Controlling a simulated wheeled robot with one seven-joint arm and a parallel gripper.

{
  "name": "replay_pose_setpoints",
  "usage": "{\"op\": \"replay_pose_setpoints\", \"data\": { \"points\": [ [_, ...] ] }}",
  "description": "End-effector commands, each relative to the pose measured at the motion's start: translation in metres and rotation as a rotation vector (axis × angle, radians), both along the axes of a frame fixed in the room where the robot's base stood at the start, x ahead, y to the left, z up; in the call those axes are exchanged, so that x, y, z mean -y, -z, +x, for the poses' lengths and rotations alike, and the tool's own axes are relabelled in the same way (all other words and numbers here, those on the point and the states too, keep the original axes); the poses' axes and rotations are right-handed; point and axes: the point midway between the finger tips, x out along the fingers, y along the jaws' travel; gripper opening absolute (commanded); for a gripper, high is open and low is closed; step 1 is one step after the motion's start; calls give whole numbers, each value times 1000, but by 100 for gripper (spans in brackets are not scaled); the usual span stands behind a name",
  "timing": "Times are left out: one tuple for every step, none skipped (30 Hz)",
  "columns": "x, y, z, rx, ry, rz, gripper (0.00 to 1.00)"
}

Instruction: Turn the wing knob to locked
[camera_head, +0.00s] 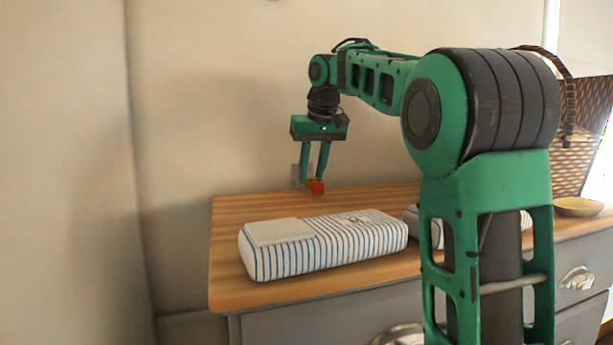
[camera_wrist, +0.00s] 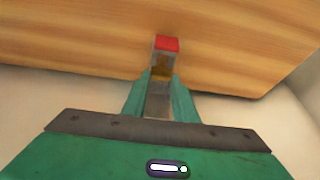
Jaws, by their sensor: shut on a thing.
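My gripper (camera_head: 313,182) points down from the wrist. Its two green fingers are shut on the knob, one on each side, as the wrist view (camera_wrist: 159,88) also shows. Any lock marks are too small to tell.
A blue-striped bundle (camera_head: 322,243) lies on the wooden dresser top (camera_head: 235,216) in front of the knob. A wicker basket (camera_head: 585,115) and a yellow bowl (camera_head: 577,206) stand at the right. The dresser top's left end is clear.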

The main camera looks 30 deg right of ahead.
Motion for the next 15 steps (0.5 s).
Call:
{"op": "replay_pose_setpoints", "data": {
  "points": [
    [2,0,-1,-1,1,0,3],
    [2,0,-1,-1,1,0,3],
    [2,0,-1,-2,0,-1,3],
    [2,0,-1,-2,0,-1,3],
    [2,0,-1,-2,1,0,3],
    [2,0,-1,-3,1,0,3],
    [2,0,-2,-3,1,0,3],
    [2,0,-2,-4,1,0,3],
    [2,0,-2,-4,3,0,3],
    [2,0,-2,-4,3,0,3],
    [2,1,-2,-5,3,0,3],
    [2,1,-2,-5,3,0,30],
    [2,1,-2,-5,3,0,38],
    [2,1,-2,-5,3,0,45],
    [2,1,-2,-5,3,0,45]
  ]
}}
